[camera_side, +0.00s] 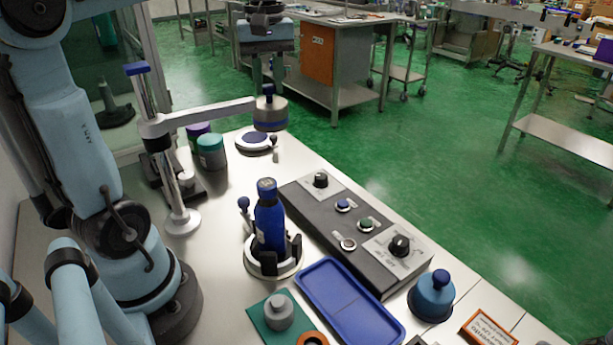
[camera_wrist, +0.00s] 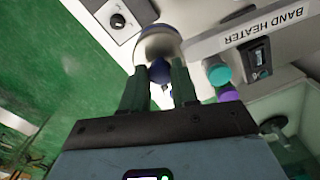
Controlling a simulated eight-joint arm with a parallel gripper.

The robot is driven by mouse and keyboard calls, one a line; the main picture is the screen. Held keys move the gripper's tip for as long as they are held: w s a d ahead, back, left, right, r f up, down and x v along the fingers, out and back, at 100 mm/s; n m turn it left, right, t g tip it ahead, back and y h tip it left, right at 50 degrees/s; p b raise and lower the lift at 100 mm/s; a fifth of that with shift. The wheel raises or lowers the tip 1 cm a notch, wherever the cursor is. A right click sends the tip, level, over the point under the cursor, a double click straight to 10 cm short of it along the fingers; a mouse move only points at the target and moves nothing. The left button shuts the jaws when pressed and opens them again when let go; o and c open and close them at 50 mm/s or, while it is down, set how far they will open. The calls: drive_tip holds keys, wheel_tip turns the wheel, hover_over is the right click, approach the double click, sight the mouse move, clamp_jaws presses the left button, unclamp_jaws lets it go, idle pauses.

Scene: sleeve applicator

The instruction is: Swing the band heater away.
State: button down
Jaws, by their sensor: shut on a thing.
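The band heater is a grey swing arm (camera_side: 205,115) on an upright post, with a round head (camera_side: 270,115) at its end. Its "BAND HEATER" label shows in the wrist view (camera_wrist: 262,25). My gripper (camera_side: 267,90) comes down from above and is shut on the blue knob (camera_wrist: 160,70) on the head. A blue bottle (camera_side: 270,222) stands upright in a black-pronged holder (camera_side: 275,265), nearer the front and apart from the head. Nothing is over the bottle.
A teal jar (camera_side: 211,153) and a purple jar (camera_side: 195,132) stand under the swing arm. A control box with knobs and buttons (camera_side: 355,225) lies right of the bottle. A blue tray (camera_side: 350,300), a grey weight (camera_side: 279,311) and a blue domed pot (camera_side: 432,296) fill the front.

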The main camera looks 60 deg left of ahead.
drive_tip(key=shift+w+a+n, duration=0.1)
drive_tip(key=shift+a+n, duration=0.5)
drive_tip(key=shift+a, duration=0.7)
drive_tip(key=c, duration=0.9)
unclamp_jaws()
drive_tip(key=shift+o, duration=0.2)
wheel_tip(320, 180, up, 12)
drive_tip(key=shift+d, duration=0.1)
